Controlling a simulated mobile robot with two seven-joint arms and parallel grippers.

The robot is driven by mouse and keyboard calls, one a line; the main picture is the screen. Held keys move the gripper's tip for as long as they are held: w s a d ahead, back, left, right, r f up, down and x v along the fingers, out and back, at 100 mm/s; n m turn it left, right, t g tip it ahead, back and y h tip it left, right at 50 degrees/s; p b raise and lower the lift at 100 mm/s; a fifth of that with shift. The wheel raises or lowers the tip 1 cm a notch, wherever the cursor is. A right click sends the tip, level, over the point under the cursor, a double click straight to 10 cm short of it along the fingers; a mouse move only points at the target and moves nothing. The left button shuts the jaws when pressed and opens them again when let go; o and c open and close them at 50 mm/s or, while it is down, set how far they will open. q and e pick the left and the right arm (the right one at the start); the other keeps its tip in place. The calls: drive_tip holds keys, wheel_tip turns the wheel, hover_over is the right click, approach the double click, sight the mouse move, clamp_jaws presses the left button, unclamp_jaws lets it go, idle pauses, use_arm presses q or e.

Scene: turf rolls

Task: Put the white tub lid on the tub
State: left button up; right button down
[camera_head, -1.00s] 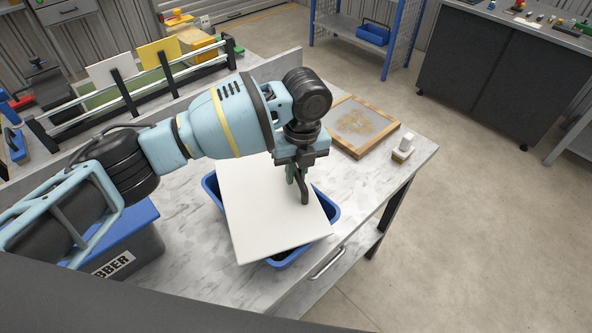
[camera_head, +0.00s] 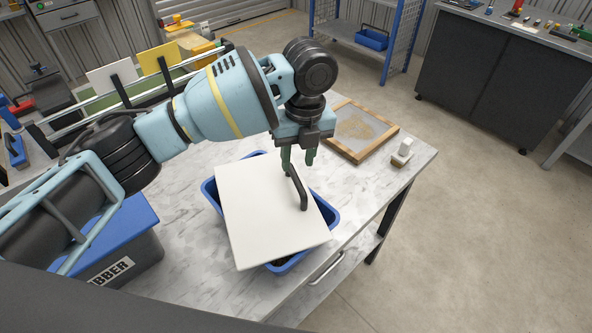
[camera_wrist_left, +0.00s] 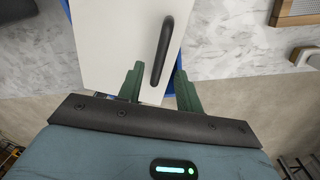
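The white tub lid (camera_head: 262,222) lies on top of the blue tub (camera_head: 330,213) on the marble-look bench. It sits turned relative to the tub, with blue rim showing at several edges and a lid corner overhanging toward the front left. The lid's dark bar handle (camera_head: 302,193) points up near its right side. My left gripper (camera_head: 299,160) is just above and behind the handle, its green fingers apart and empty. In the left wrist view, the handle (camera_wrist_left: 162,50) shows beyond the open fingers, apart from them. My right gripper is in neither view.
A grey bin with a blue lid (camera_head: 105,235) stands at the left, partly behind my left arm. A wood-framed screen (camera_head: 360,130) and a small white block-like item (camera_head: 402,152) lie to the right. A rail rack (camera_head: 120,95) runs along the back.

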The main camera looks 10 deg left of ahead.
use_arm(q)
drive_tip(key=r, duration=0.6)
drive_tip(key=shift+w+d, duration=0.1)
drive_tip(key=shift+d, duration=0.15)
drive_tip(key=shift+f, duration=0.1)
